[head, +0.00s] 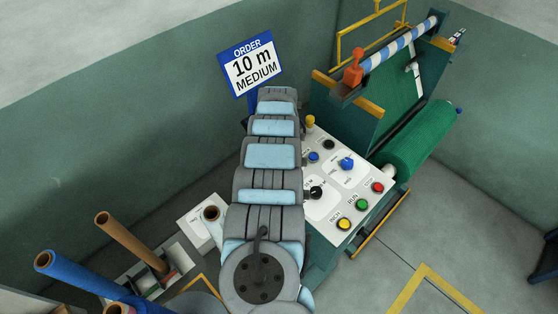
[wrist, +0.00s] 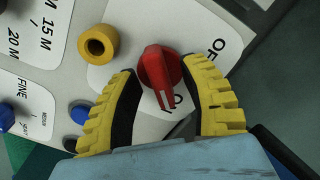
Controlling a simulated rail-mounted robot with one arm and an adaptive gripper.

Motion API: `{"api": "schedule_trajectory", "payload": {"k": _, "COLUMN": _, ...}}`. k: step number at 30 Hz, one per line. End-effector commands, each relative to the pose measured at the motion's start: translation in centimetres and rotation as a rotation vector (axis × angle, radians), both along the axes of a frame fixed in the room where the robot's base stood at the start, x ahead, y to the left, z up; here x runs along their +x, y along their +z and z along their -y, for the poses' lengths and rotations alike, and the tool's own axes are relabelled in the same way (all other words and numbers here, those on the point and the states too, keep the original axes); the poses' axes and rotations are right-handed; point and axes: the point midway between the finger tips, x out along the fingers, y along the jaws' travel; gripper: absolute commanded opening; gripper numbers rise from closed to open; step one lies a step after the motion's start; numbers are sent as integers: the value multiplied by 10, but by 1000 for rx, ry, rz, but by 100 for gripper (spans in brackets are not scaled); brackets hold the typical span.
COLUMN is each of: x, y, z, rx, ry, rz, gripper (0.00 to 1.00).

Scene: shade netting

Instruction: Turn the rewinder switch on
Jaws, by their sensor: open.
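The rewinder switch is a red rotary knob (wrist: 158,70) on a white label plate of the control panel. Part of the word OFF shows at its upper right. A second label at its lower end is mostly covered, with one round letter showing. The knob's white mark is at that lower end. My gripper (wrist: 163,72) is open, with one yellow-padded finger on each side of the knob. I cannot tell whether either finger touches it. In the head view, my arm hides the gripper and the red knob.
A yellow round knob (wrist: 98,44) stands close to the left finger. The panel (head: 322,212) also carries a black dial (head: 316,192), a blue dial (head: 346,163) and yellow, green and red buttons. A green netting roll (head: 415,140) is at right, cardboard tubes at lower left.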

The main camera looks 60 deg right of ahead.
Motion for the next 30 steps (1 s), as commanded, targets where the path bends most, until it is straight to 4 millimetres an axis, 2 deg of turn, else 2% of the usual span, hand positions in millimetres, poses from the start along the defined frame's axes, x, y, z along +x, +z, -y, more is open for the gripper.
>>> {"api": "schedule_trajectory", "payload": {"k": 8, "x": 2, "y": 34, "z": -1, "rx": 0, "ry": 0, "rz": 4, "gripper": 44}}
{"api": "schedule_trajectory", "payload": {"k": 15, "x": 2, "y": 80, "z": 0, "rx": 0, "ry": 1, "rz": 4, "gripper": 44}}
{"api": "schedule_trajectory", "payload": {"k": 19, "x": 1, "y": 99, "z": 1, "rx": -4, "ry": 1, "rz": 3, "gripper": 44}}
{"api": "schedule_trajectory", "payload": {"k": 24, "x": 1, "y": 114, "z": 0, "rx": -1, "ry": 0, "rz": 1, "gripper": 44}}
{"api": "schedule_trajectory", "payload": {"k": 30, "x": 0, "y": 118, "z": 0, "rx": 0, "ry": -1, "rz": 1, "gripper": 44}}
